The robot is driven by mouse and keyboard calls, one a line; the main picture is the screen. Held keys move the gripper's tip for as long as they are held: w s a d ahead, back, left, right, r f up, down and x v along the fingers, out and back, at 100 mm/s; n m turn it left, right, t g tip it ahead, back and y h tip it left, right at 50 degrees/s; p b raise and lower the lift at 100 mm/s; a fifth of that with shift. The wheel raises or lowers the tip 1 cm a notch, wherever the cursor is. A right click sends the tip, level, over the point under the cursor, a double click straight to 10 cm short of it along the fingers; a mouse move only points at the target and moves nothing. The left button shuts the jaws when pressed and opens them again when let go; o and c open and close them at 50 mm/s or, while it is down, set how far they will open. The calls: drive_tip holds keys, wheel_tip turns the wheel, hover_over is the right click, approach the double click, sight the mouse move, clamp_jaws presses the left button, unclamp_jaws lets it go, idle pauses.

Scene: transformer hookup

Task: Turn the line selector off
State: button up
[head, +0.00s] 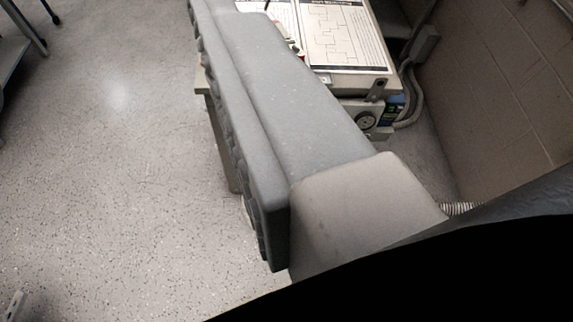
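One large grey finger of my gripper (270,95) fills the middle of the head view, close to the camera. Its ribbed inner side faces left over open floor, with nothing against it. The other finger is outside the picture. Behind the finger stands a light-coloured cabinet (345,82), partly hidden by it. A printed diagram sheet (345,38) lies on its top. A small red and white part (298,48) shows beside the sheet. A round dial (367,122) sits on the cabinet's near face. I cannot make out which part is the line selector, or its position.
A block wall (500,85) rises at the right. A grey box (425,42) and a bent conduit (414,100) stand between wall and cabinet. A ribbed hose (458,208) lies lower right. The speckled floor (110,170) at left is mostly clear, with table legs (30,28) top left.

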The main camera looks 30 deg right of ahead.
drive_tip(key=w+d+f+m+h+b, duration=0.1)
drive_tip(key=w+d+f, duration=0.1)
drive_tip(key=w+f, duration=0.7)
drive_tip(key=w+d+f+m, duration=0.1)
drive_tip(key=w+d+f, duration=0.2)
drive_tip(key=w+f, duration=0.6)
drive_tip(key=w+d+f+m+h+b, duration=0.1)
drive_tip(key=w+d+f, duration=0.2)
drive_tip(key=w+f, duration=0.55)
drive_tip(key=w+d+f+m+h+b, duration=0.1)
drive_tip(key=w+d+f+m, duration=0.3)
drive_tip(key=f, duration=0.8)
drive_tip(key=w+d+f+t+h, duration=0.1)
drive_tip(key=d+f, duration=0.2)
drive_tip(key=f, duration=0.9)
drive_tip(key=w+d+f+h, duration=0.1)
drive_tip(key=d+f, duration=0.1)
drive_tip(key=f, duration=1)
drive_tip(key=s+d+f+b, duration=0.15)
drive_tip(key=s+f, duration=0.35)
drive_tip(key=f, duration=0.5)
drive_tip(key=s+d+f+b, duration=0.15)
drive_tip(key=s+f, duration=0.35)
drive_tip(key=f, duration=0.6)
drive_tip(key=w+d+h+b, duration=0.1)
drive_tip(key=w+d, duration=0.3)
drive_tip(key=w, duration=0.8)
drive_tip(key=shift+w+d+m+t+b, duration=0.3)
drive_tip(key=shift+m+b, duration=0.1)
drive_tip(key=shift+b, duration=0.45)
